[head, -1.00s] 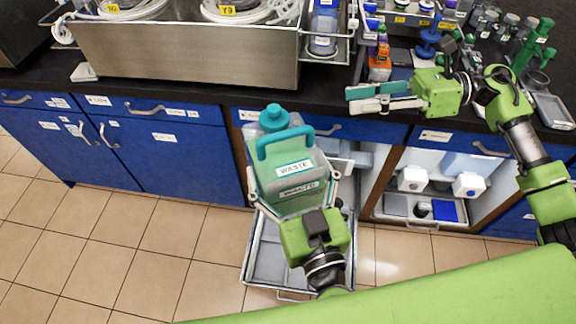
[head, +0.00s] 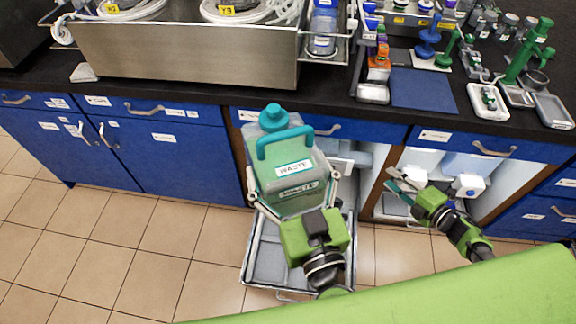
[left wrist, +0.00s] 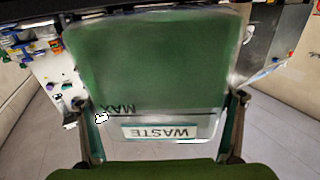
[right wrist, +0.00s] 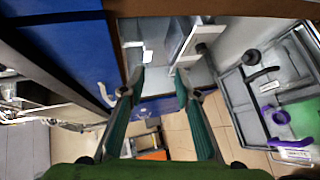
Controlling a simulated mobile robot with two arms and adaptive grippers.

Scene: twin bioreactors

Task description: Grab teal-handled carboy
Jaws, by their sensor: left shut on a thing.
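The teal-handled carboy (head: 290,178), with a teal cap and a WASTE label, is upright above a grey pull-out tray (head: 270,262) at the open cabinet. My left gripper (head: 292,205) is shut around the carboy's body, one finger on each side. In the left wrist view, the carboy (left wrist: 160,75) fills the middle between the fingers, with its label upside down. My right gripper (head: 396,184) is apart from the carboy, to its right, in front of the other open cabinet. In the right wrist view, the right gripper (right wrist: 160,82) has its fingers apart with nothing between them.
The black counter (head: 190,92) carries a steel basin (head: 190,55), a blue mat (head: 424,90) and racks of small bottles. Blue cabinets (head: 80,150) line the front. White containers (head: 468,186) stand in the right cabinet. The tiled floor (head: 110,250) at left is clear.

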